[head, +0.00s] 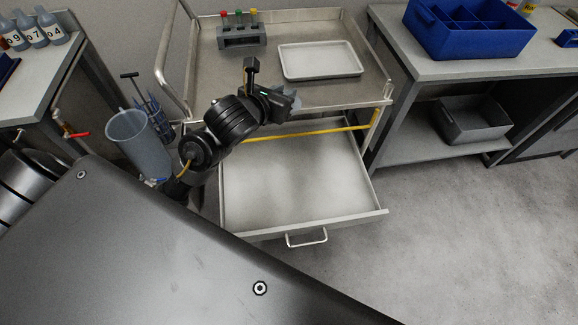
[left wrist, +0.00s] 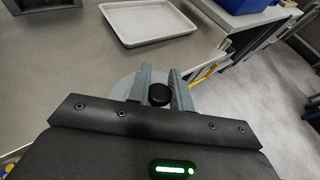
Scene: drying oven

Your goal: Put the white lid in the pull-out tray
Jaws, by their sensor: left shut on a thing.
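A pale round lid (left wrist: 123,88) with a black knob (left wrist: 159,94) shows in the left wrist view. My left gripper (left wrist: 160,88) is shut on the knob, one finger on each side. The fingers and gripper body hide much of the lid. In the head view my left gripper (head: 290,100) is above the front right part of the cart top, and the lid is hard to make out. The pull-out tray (head: 290,185) below the cart top is pulled out and looks empty. My right gripper is not in view.
On the cart top (head: 225,80) stand a shallow white tray (head: 320,61) and a tube rack (head: 241,37). A yellow bar (head: 310,134) runs above the pull-out tray. A grey bin (head: 138,140) stands to the left. A bench with a blue crate (head: 470,30) is at the right.

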